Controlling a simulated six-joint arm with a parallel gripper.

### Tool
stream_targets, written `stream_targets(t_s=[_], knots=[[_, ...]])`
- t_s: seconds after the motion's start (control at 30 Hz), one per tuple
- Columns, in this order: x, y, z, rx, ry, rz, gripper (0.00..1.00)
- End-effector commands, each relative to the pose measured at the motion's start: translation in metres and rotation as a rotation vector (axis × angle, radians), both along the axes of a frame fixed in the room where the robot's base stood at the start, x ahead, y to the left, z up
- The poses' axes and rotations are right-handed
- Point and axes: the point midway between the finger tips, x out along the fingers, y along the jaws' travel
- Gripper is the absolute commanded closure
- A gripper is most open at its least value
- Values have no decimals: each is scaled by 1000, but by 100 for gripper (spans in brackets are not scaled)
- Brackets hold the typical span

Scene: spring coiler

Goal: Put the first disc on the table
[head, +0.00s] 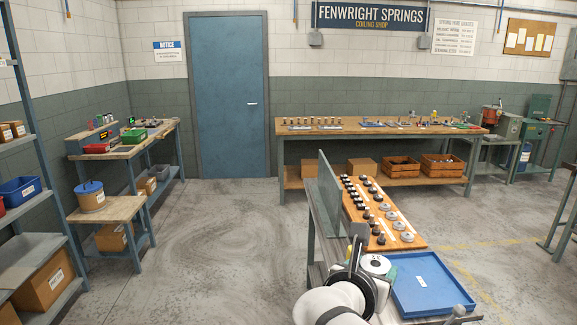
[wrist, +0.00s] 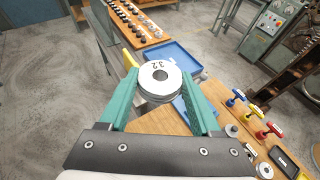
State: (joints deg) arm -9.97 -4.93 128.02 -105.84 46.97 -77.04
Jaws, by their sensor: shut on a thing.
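In the head view the disc (head: 376,263) shows beside my white wrist, left of a blue tray (head: 430,284). In the wrist view a wooden table top (wrist: 158,123) lies below the disc. The gap between disc and table cannot be judged. The fingers hide part of the table and tray.
A wooden board (head: 405,222) with rows of dark knobs and grey discs lies beyond the tray, beside an upright grey panel (head: 329,192). Blue, yellow and red T-handles (wrist: 268,131) stand at the right in the wrist view. Open floor (head: 220,240) lies to the left.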

Motion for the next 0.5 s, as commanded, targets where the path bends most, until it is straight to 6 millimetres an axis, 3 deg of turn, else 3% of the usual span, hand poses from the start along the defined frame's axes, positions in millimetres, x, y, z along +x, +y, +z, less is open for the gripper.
stream_targets(t_s=[0.03,0.1,0.27,0.37,0.5], knots=[[-5,21,18,3,-12,78,100],[-12,44,36,4,-11,175,100],[-23,72,55,2,-4,289,100],[-21,70,42,-3,6,263,100],[-15,49,-20,-9,16,61,100]])
